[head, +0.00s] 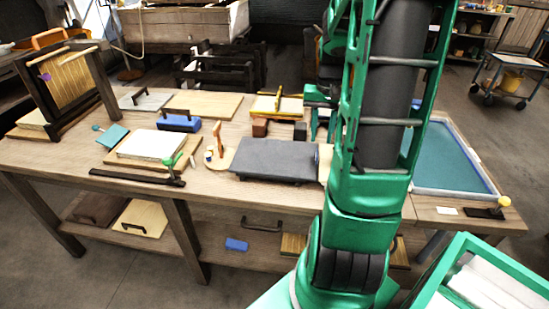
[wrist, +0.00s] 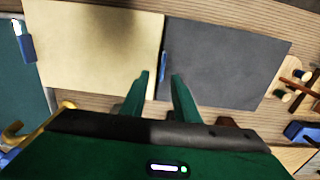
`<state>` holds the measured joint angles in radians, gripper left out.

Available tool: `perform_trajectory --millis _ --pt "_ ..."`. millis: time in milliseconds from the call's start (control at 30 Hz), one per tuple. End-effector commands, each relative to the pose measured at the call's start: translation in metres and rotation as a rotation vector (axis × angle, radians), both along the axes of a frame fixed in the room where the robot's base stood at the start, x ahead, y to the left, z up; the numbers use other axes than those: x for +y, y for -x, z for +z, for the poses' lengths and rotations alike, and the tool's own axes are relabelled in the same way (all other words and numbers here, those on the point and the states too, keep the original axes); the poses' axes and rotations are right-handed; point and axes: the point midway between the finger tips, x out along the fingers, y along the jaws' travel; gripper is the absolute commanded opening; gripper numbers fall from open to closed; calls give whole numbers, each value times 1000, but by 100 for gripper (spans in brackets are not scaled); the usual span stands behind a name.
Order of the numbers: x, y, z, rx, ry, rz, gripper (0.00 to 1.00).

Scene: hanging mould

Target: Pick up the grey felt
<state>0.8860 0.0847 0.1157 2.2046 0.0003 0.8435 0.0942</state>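The grey felt (wrist: 222,65) is a flat dark grey sheet. In the wrist view it lies beyond my fingers, mostly to the right, with its left edge beside a cream sheet (wrist: 92,48). In the head view the grey felt (head: 277,157) lies on a slab or stack near the front edge of the workbench. My gripper (wrist: 162,77) is open, its two green fingers apart with nothing held between them. The fingers appear over the seam between the two sheets; their height above is hard to tell. In the head view my arm hides part of the cream sheet.
The wooden workbench (head: 60,155) also holds a pale block (head: 151,145), a blue-based handled tool (head: 178,122) and small wooden pieces left of the felt. An upright frame (head: 65,85) stands at the far left. A blue-green tray (head: 445,160) lies right of my arm.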

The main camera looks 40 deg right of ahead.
Motion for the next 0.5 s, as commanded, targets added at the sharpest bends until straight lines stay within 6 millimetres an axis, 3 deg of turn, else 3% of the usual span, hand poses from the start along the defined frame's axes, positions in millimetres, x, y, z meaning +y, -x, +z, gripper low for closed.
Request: perform_trajectory --millis 267,500 --pt "2 0 -21 2 -1 0 28" --pt "7 -2 -53 3 -3 1 28"
